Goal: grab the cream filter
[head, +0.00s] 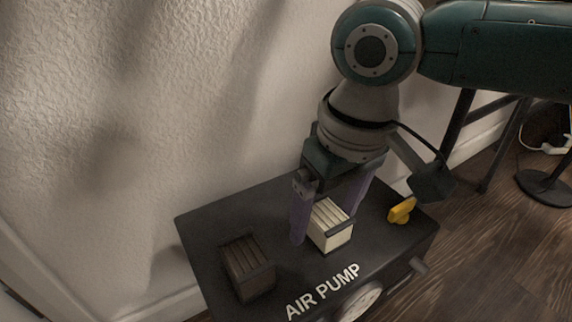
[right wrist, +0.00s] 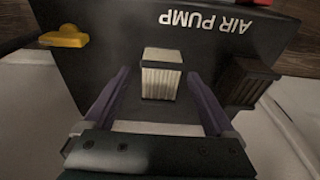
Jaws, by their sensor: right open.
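The cream filter (head: 331,226) is a small ribbed block on top of the black air pump box (head: 290,270). In the right wrist view the cream filter (right wrist: 161,75) stands upright beyond the fingertips, roughly midway between them. My right gripper (head: 328,222) is above the box with its purple fingers pointing down, one on each side of the filter in the head view. The right gripper (right wrist: 160,88) is open and nothing is between its pads that I can see gripped. My left gripper is not in view.
A dark brown ribbed filter (head: 247,267) sits on the box to the left; it also shows in the right wrist view (right wrist: 246,82). A yellow valve handle (head: 402,210) is at the right. A textured wall (head: 130,120) stands close behind the box.

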